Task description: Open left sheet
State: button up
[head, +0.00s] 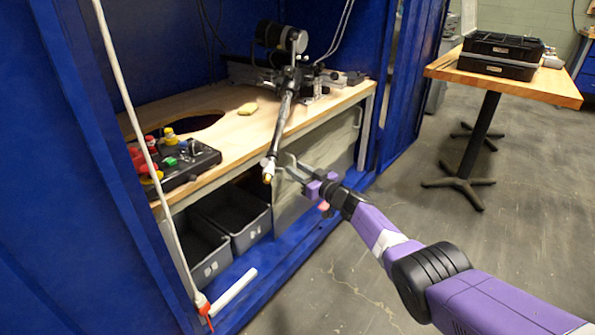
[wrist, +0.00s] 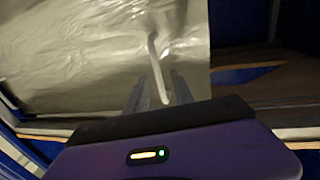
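A pale, shiny grey sheet (head: 338,143) hangs under the front of the wooden bench, right of two grey bins. It fills the left of the wrist view (wrist: 75,45), and its straight edge borders a darker space on the right. A thin whitish handle (wrist: 156,68) stands out in front of the sheet. My gripper (head: 292,166) is at the left part of the sheet in the head view. In the wrist view its two grey fingers (wrist: 160,92) are apart, with the handle's lower end between them. I cannot tell whether either finger touches the handle.
Grey bins (head: 238,217) sit beneath the bench (head: 222,148). A control box (head: 182,165) stands on it, and a dark jointed rod (head: 284,112) reaches down past its front edge. A white pole hangs at left. Open floor (head: 370,285) lies right, before a side table (head: 540,84).

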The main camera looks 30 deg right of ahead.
jog(key=shift+s, duration=0.1)
jog(key=s+p, duration=0.7)
jog(key=shift+s+d, duration=0.3)
jog(key=shift+d, duration=0.15)
dwell(0.6)
